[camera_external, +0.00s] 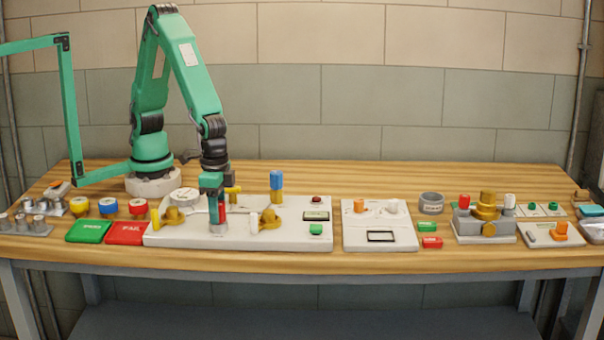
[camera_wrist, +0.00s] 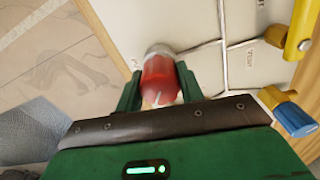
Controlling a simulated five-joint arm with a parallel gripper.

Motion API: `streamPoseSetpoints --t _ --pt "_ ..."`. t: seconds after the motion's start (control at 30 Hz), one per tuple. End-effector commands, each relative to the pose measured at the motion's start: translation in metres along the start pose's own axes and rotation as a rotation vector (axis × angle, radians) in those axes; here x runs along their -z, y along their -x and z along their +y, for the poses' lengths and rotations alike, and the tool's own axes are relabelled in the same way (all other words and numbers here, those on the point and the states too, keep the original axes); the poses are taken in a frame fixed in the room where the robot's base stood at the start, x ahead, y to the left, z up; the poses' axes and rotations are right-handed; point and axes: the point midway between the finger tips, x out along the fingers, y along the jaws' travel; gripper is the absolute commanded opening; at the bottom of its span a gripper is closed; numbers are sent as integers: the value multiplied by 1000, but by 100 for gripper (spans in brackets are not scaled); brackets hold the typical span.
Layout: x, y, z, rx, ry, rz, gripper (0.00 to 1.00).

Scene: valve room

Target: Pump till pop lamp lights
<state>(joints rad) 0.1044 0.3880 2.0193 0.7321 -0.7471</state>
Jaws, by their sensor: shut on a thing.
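My gripper (camera_external: 216,205) points down over the large white panel (camera_external: 190,236). In the wrist view, my gripper (camera_wrist: 158,86) is shut on a red pump handle (camera_wrist: 160,76) with a pale metal collar at its far end. The handle (camera_external: 222,199) shows only as a thin red strip in the outside view; my fingers hide the rest. A small dark red dome (camera_external: 316,198) sits at the panel's back right, above a small display (camera_external: 316,215); it looks unlit. I cannot tell if it is the pop lamp.
A blue-topped post (camera_external: 276,180), brass valves (camera_external: 269,219) and a round gauge (camera_external: 185,197) stand close around my gripper. A green tray (camera_external: 89,231) and a red tray (camera_external: 127,233) lie left. Another white panel (camera_external: 380,229) stands right. The table's front strip is clear.

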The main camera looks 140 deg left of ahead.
Motion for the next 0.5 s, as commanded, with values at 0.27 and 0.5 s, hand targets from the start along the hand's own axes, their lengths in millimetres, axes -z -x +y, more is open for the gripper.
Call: streamPoseSetpoints --t 0.27,0.5 --pt "0 0 0 0 -78 0 15" --pt "0 0 0 1 -244 -1 15"
